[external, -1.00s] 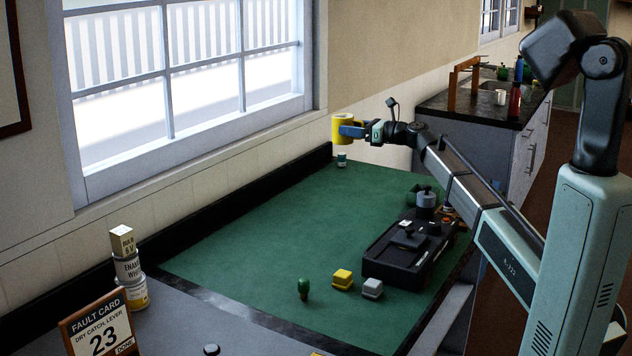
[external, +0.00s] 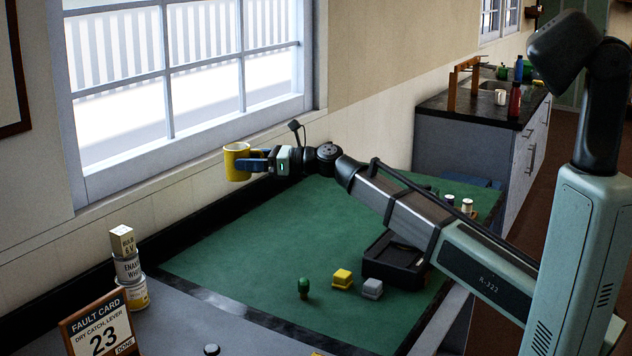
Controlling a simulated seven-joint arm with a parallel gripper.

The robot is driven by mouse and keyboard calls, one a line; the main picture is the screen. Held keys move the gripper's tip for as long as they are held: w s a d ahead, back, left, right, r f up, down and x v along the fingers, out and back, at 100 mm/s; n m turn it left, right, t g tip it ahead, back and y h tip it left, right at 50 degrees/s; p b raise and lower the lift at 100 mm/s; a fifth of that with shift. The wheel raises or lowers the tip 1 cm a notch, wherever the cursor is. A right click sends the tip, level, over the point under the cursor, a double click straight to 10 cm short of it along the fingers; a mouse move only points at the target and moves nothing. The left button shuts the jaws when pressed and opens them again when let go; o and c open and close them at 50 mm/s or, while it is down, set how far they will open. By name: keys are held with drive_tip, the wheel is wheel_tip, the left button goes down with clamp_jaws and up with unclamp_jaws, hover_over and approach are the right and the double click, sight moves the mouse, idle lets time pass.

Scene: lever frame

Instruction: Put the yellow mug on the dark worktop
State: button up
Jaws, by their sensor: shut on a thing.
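The yellow mug (external: 236,162) is held in the air in front of the wall below the window, above the far left edge of the green mat. My gripper (external: 258,161) is shut on the mug from its right side, with blue fingers at it. The mug looks about upright. A dark worktop (external: 475,110) tops the grey cabinet at the back right, well away from the mug. My arm crosses over the green mat and hides part of it.
On the dark worktop stand a white mug (external: 500,97), a red bottle (external: 514,100) and a wooden frame (external: 460,84). The green mat (external: 250,260) holds a black device (external: 392,265), yellow and grey blocks and a green knob. Stacked cans (external: 130,270) and a fault card (external: 100,325) stand front left.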

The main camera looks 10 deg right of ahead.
drive_tip(key=s+a+n+g, duration=0.1)
drive_tip(key=s+a+g, duration=0.1)
drive_tip(key=s+a, duration=0.7)
drive_tip(key=s+a+n+g+y, duration=0.15)
drive_tip(key=s+a, duration=0.25)
drive_tip(key=s, duration=0.9)
drive_tip(key=s+a+n+g, duration=0.25)
drive_tip(key=s+a, duration=0.45)
drive_tip(key=s, duration=0.4)
drive_tip(key=shift+m, duration=0.5)
drive_tip(key=shift+s+f, duration=0.15)
drive_tip(key=shift+f, duration=5.05)
drive_tip(key=shift+s+f, duration=0.1)
drive_tip(key=shift+f, duration=5.1)
drive_tip(key=o, duration=1.2)
drive_tip(key=shift+f, duration=0.1)
